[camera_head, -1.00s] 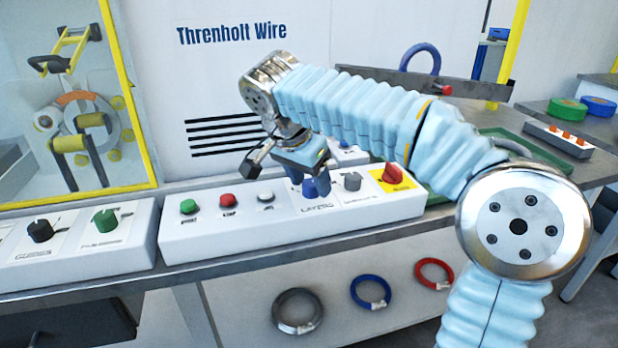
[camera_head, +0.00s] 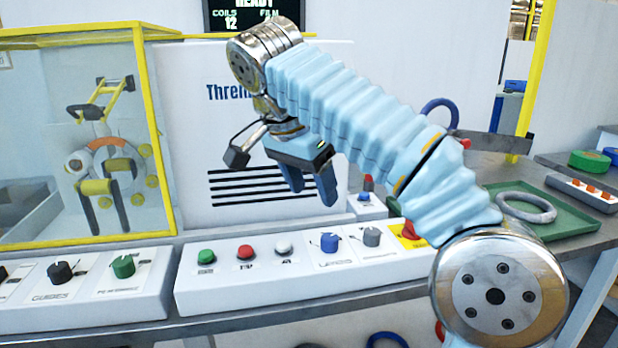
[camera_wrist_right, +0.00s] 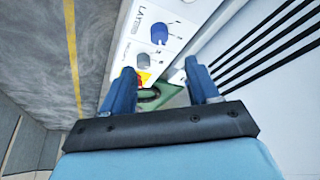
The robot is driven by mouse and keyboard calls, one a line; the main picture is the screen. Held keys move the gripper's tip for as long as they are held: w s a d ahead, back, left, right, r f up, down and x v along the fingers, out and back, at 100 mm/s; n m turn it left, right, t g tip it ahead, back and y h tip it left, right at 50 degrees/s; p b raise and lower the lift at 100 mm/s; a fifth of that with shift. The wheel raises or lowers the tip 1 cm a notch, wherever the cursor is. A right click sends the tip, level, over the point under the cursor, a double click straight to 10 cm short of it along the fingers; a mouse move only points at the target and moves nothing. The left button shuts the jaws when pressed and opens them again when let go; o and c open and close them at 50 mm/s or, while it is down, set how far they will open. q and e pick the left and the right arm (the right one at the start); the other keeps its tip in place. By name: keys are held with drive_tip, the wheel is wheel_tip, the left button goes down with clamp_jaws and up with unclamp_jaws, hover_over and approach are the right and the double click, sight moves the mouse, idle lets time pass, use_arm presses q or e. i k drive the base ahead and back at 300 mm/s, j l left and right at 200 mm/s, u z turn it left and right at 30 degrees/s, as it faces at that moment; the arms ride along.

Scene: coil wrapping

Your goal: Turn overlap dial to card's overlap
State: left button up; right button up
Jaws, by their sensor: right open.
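The control panel (camera_head: 300,282) carries a blue dial (camera_head: 329,243) marked LAYERS and a grey dial (camera_head: 371,237) to its right, whose label I cannot read. A green dial (camera_head: 123,267) and a black dial (camera_head: 60,272) sit on the panel to the left. I cannot make out which dial is marked overlap, and I see no card that I can read. My right gripper (camera_head: 309,192) is open and empty, above and behind the blue dial. In the right wrist view the blue dial (camera_wrist_right: 159,34) and grey dial (camera_wrist_right: 143,60) show beyond the open fingers. My left gripper is out of view.
Green, red and white buttons (camera_head: 284,247) line the panel's left half. A red switch (camera_head: 411,231) on yellow sits at its right end. A green tray (camera_head: 560,225) holds a grey coil (camera_head: 526,207). A yellow-framed guard (camera_head: 165,150) stands left. A display (camera_head: 254,15) reads READY.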

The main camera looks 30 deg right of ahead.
sight(372, 234)
drive_tip(key=k, duration=1)
